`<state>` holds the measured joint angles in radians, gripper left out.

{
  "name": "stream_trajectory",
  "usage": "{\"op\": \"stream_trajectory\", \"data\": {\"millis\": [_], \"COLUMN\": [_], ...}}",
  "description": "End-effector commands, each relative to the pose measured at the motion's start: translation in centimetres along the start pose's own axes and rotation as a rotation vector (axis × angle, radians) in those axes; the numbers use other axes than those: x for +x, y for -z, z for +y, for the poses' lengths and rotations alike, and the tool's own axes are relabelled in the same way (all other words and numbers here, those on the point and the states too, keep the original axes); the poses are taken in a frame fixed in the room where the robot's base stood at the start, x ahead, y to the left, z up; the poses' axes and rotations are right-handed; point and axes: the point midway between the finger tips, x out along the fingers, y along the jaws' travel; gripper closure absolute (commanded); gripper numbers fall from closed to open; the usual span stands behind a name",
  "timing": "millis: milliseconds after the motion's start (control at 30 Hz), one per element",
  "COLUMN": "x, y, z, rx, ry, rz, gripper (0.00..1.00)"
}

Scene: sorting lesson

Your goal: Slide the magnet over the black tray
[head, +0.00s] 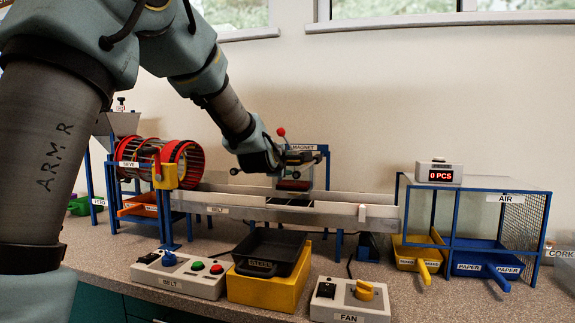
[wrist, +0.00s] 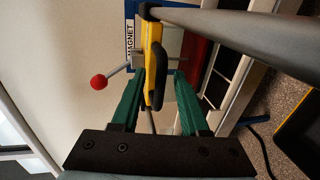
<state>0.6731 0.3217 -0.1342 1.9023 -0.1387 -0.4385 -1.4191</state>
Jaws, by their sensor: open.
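The magnet station stands over the middle of the belt, marked by a MAGNET sign (head: 303,148) on a blue frame. A red block (head: 293,185), which looks like the magnet, hangs there above the belt. The black tray (head: 268,252) sits on a yellow stand labelled STEEL, in front of the belt. My gripper (head: 300,158) is at the magnet station, above and behind the tray. In the wrist view my open gripper (wrist: 157,78) has its green fingers on either side of a yellow and black handle (wrist: 153,62). I cannot tell whether they touch it.
A red ball knob (wrist: 98,82) on a rod is beside my fingers, and a grey rail (wrist: 235,30) crosses close by. The belt trough (head: 230,200) runs below. The belt control box (head: 180,274) and fan box (head: 350,300) flank the tray's stand.

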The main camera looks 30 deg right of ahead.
Motion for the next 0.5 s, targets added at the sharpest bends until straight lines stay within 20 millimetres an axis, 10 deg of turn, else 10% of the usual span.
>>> {"op": "stream_trajectory", "data": {"millis": [500], "x": [-0.03], "y": [-0.01], "z": [-0.01], "rx": [0.000], "ry": [0.000], "rz": [0.000], "gripper": [1.00]}}
